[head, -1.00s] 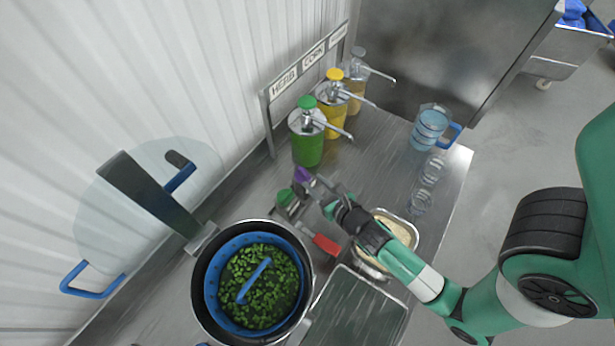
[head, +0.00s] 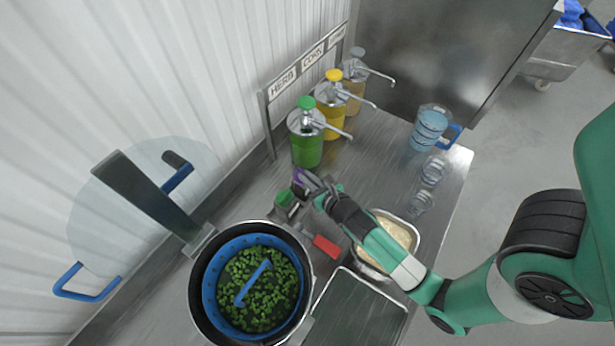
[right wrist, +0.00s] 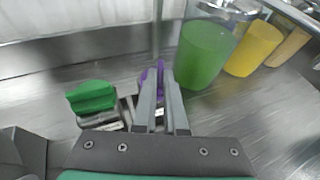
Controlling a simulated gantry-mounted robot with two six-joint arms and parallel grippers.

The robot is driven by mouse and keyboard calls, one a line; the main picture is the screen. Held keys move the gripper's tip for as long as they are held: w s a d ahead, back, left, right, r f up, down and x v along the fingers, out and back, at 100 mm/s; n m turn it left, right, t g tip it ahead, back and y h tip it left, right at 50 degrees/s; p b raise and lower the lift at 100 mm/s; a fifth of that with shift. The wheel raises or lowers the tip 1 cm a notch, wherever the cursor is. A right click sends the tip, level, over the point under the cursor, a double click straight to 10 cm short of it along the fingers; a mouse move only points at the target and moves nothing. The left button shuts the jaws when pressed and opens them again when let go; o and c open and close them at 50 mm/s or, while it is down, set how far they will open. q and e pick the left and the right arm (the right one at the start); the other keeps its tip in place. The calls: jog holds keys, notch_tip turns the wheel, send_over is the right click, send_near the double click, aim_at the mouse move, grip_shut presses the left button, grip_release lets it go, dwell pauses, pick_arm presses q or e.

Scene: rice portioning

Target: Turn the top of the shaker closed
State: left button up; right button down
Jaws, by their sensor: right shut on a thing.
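A small shaker with a purple top (head: 298,176) stands on the steel counter in the head view, partly hidden by my right gripper. My right gripper (head: 308,182) reaches in from the right and is shut on the purple top. In the right wrist view the purple top (right wrist: 145,78) shows just beside and behind the closed fingers (right wrist: 161,75); most of it is hidden. A second, green-topped metal item (head: 284,198) stands close beside it, and its green top (right wrist: 91,96) shows left of the fingers. My left gripper is not in view.
A pot with a blue basket of green herbs (head: 205,290) stands in front, with a red handle (head: 326,246) near it. A pan of pale food (head: 412,226) lies under my right arm. Green (head: 306,150) and yellow (head: 333,118) dispensers stand behind. A blue jug (head: 430,125) stands right.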

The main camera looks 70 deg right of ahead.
jog(key=shift+w+a+f+m+g+h+p, duration=0.1)
jog(key=shift+w+a+m+g+h+p, duration=0.1)
jog(key=shift+m+g+h+p, duration=0.4)
jog(key=shift+w+a+m+g+h, duration=0.15)
jog(key=shift+w+m+g+h, duration=0.05)
jog(key=shift+m+g+h, duration=0.9)
jog(key=shift+m+g, duration=0.3)
jog(key=shift+m, duration=0.3)
jog(key=c, duration=1)
grip_release()
jog(key=shift+o, duration=0.2)
jog(key=v, duration=0.7)
jog(key=shift+s+a+p, duration=0.15)
jog(key=shift+a+p, duration=0.05)
jog(key=shift+p, duration=0.1)
